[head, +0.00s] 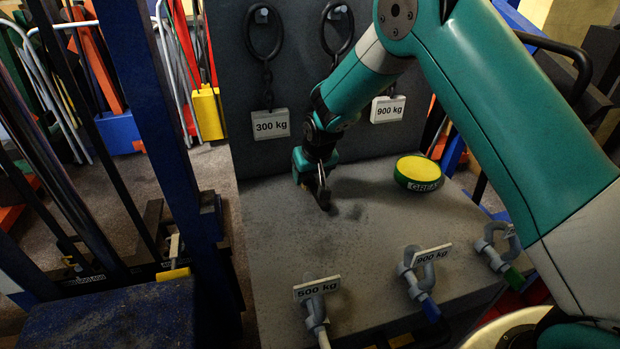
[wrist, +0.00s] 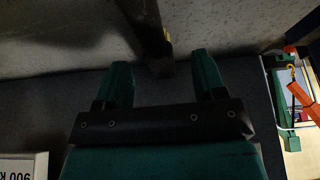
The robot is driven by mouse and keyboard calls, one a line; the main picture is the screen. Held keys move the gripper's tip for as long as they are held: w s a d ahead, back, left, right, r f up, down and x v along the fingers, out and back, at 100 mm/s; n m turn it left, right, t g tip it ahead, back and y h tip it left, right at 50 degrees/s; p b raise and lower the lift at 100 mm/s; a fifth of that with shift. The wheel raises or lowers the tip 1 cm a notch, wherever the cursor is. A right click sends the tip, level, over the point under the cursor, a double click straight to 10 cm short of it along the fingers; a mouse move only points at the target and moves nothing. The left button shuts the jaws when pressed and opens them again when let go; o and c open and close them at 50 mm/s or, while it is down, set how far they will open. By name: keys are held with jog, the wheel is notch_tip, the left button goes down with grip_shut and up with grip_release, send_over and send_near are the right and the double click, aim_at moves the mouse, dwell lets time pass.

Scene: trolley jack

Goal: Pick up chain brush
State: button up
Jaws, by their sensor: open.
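A dark, narrow object that looks like the chain brush (head: 323,196) is at the back of the grey bench top, left of centre. Its lower end is near the bench surface; I cannot tell whether it touches. My gripper (head: 316,164) is open at its upper part.
A green and yellow grease tin (head: 418,171) stands right of the gripper. Shackles tagged 500 kg (head: 317,288) and 900 kg (head: 432,254) lie along the front. An upright panel behind holds hanging rings with tags of 300 kg (head: 270,124) and 900 kg (head: 388,109). The bench middle is clear.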

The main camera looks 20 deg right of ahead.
aim_at(310, 179)
jog(key=x, duration=0.2)
jog(key=p+x, duration=0.1)
jog(key=x, duration=0.1)
jog(key=shift+w+d+f, duration=0.1)
jog(key=shift+d+f, duration=0.05)
jog(key=shift+d, duration=0.05)
grip_shut()
jog(key=shift+r+b, duration=0.3)
jog(key=shift+b, duration=0.1)
jog(key=r, duration=0.2)
jog(key=r+b, duration=0.1)
jog(key=r, duration=0.1)
jog(key=r+b, duration=0.1)
jog(key=r, duration=0.1)
jog(key=shift+s+r, duration=0.3)
jog(key=shift+s, duration=0.1)
jog(key=s+b, duration=0.4)
jog(key=s, duration=1.5)
jog(key=shift+s, duration=0.15)
